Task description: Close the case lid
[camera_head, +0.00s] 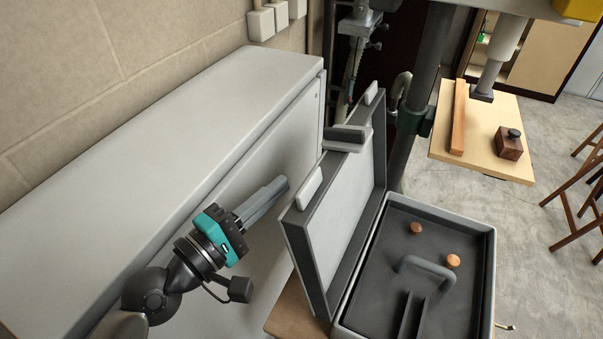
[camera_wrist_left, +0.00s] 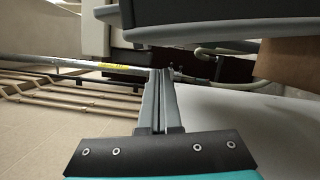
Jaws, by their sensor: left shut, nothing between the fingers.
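The case (camera_head: 485,265) stands open on a wooden surface in the head view, its grey tray facing up. Its lid (camera_head: 335,215) stands raised, roughly upright, on the left side of the case, with light pads and a grey handle on its upper edge. My left gripper (camera_head: 281,186) is shut and empty, to the left of the lid, behind its outer face and apart from it in the head view. In the left wrist view the shut fingers (camera_wrist_left: 159,78) point toward a dark edge, likely the lid (camera_wrist_left: 200,22), across the top. My right gripper is not in view.
Inside the case are a grey raised handle (camera_head: 425,265), two copper-coloured knobs (camera_head: 453,261) and dark dividers. A large grey cabinet (camera_head: 170,130) lies behind my left arm. A drill-press-like column (camera_head: 425,90) and a wooden table (camera_head: 470,160) stand beyond the case.

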